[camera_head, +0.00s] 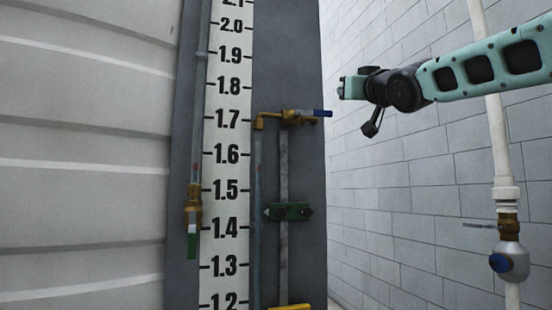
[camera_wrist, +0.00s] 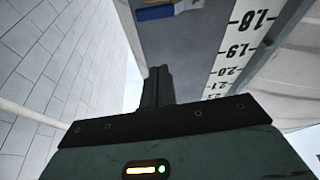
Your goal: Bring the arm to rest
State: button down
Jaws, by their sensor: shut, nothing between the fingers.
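My arm reaches in from the right edge of the head view, its teal link raised at the upper right. My gripper (camera_head: 345,88) is at the arm's left end, to the right of the gauge panel and apart from it, in front of the block wall. In the wrist view my gripper (camera_wrist: 158,75) shows as dark fingers close together, shut and empty. A brass valve with a blue handle (camera_head: 309,113) is on the panel, left of and a little below my gripper. In the wrist view part of the blue handle (camera_wrist: 155,13) shows at the top.
The numbered scale (camera_head: 229,150) runs up the grey panel beside a ribbed tank wall (camera_head: 80,150). A green bracket (camera_head: 288,211) sits lower on the panel. A white pipe (camera_head: 495,140) with a blue-knobbed valve (camera_head: 508,262) stands at right, passing behind my arm.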

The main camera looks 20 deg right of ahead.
jog(key=w+a+f+g+y, duration=0.1)
jog(key=a+f+g, duration=0.1)
jog(key=a+f, duration=0.35)
jog(key=a+f+g, duration=0.2)
jog(key=f, duration=0.6)
jog(key=w+a+f+g+y, duration=0.1)
jog(key=a+f+g, duration=0.1)
jog(key=a+f, duration=0.35)
jog(key=s+a+f+n+g, duration=0.1)
jog(key=s+a+f+g, duration=0.2)
jog(key=f, duration=0.6)
jog(key=s+a+f+n+g, duration=0.1)
jog(key=s+a+f+g, duration=0.15)
jog(key=f, duration=0.55)
jog(key=s+a+f+n+g, duration=0.1)
jog(key=s+a+f+g, duration=0.1)
jog(key=s+f, duration=0.45)
jog(key=s+a+f+n+g, duration=0.1)
jog(key=s+a+f+g, duration=0.15)
jog(key=s+f, duration=0.35)
jog(key=s+d+f+n+g+h, duration=0.2)
jog(key=s+f+g, duration=0.3)
jog(key=s+f, duration=0.7)
jog(key=s+d, duration=0.1)
jog(key=s, duration=0.3)
jog(key=shift+g, duration=0.4)
jog(key=c, duration=2.1)
grip_release()
jog(key=shift+w+r, duration=0.1)
jog(key=shift+c, duration=0.2)
